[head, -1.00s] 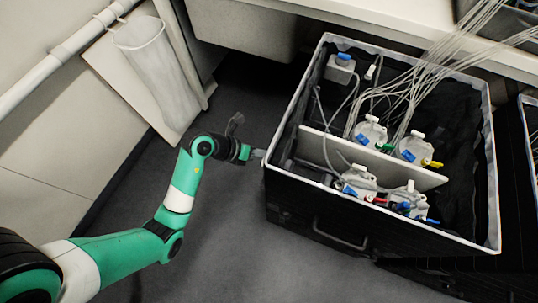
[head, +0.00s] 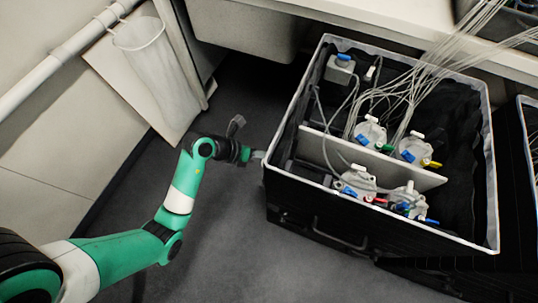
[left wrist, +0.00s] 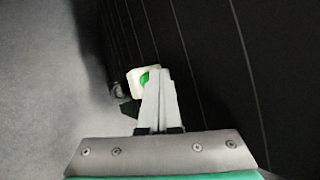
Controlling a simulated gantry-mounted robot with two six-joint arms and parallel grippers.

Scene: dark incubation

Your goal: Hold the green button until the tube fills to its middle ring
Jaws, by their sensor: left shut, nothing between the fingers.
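The green button (left wrist: 145,78) sits in a white housing (left wrist: 135,88) on the dark ribbed side wall of a case, seen in the left wrist view. My left gripper (left wrist: 158,72) is shut and empty, its fingertips over the right part of the button; I cannot tell whether they press it. In the head view my left gripper (head: 258,155) reaches the left outer wall of the black case (head: 330,222), and the button does not show there. I cannot make out a tube with rings or any fill level. My right gripper is not in view.
The open case holds white-capped vessels (head: 370,132) with coloured fittings, a pale divider (head: 325,152) and a bundle of thin lines (head: 440,65) rising to the upper right. A white bin (head: 155,65) hangs at the upper left. The grey floor (head: 225,240) around my arm is clear.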

